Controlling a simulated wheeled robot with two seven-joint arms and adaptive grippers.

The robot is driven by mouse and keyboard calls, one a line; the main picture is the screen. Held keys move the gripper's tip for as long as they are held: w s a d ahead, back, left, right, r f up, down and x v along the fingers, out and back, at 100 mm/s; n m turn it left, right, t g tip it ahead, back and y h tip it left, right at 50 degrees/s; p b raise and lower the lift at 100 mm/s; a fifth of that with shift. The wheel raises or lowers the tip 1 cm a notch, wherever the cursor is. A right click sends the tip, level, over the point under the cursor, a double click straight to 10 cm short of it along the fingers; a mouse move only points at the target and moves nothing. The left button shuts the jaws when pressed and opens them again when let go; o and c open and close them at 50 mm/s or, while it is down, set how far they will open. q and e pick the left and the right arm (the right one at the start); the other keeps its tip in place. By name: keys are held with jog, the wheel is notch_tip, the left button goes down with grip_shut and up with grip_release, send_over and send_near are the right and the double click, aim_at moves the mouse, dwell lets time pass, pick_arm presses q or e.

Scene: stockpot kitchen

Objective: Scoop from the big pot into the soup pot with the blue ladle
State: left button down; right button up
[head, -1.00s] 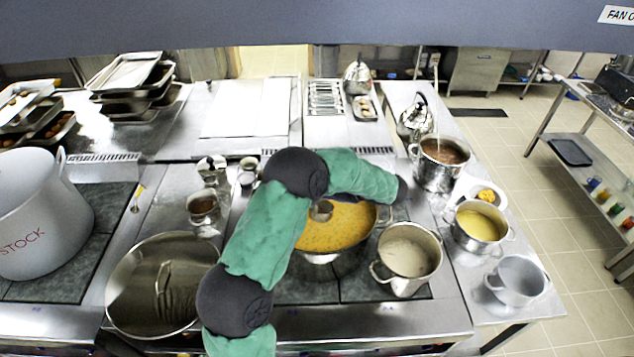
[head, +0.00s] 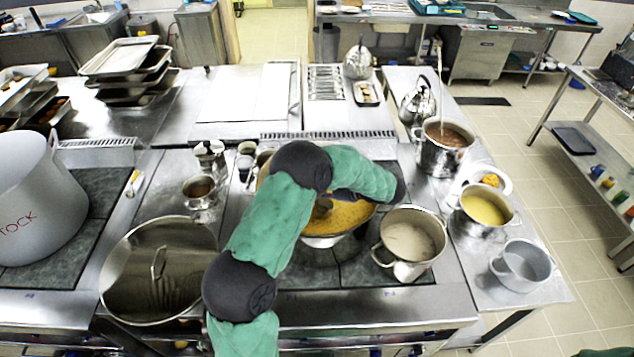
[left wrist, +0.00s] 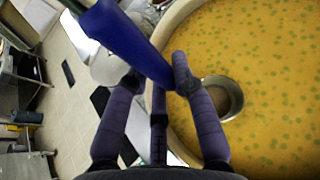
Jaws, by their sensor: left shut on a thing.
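The big pot (head: 322,241) of orange-yellow soup with green bits stands on the middle stove, partly hidden by my left arm. In the left wrist view its pale rim (left wrist: 172,28) curves beside my left gripper (left wrist: 158,76). The gripper's purple fingers are shut on the blue handle of the ladle (left wrist: 122,40). The ladle's round metal bowl (left wrist: 222,98) is at the soup inside the pot; how deep it sits I cannot tell. In the head view the gripper is hidden behind my arm. Which other pot is the soup pot I cannot tell. My right gripper is not in view.
Right of the big pot stand a pot of cream soup (head: 410,240), a pot of yellow soup (head: 484,210), an empty grey pot (head: 522,266) and a pot of brown soup (head: 444,150). A wide steel pan (head: 160,270) and a white stockpot (head: 36,200) stand left.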

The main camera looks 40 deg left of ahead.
pick_arm(q)
jog(key=shift+f+b, duration=2.35)
jog(key=shift+f, duration=1.7)
jog(key=shift+s, duration=0.1)
jog(key=s+r+n, duration=0.1)
jog(key=r, duration=0.6)
jog(key=s+r+t, duration=0.1)
jog(key=s+r, duration=0.1)
jog(key=r, duration=0.6)
jog(key=shift+s+d+n, duration=0.25)
jog(key=shift+d+n, duration=0.05)
jog(key=shift+n, duration=0.1)
dwell(0.5)
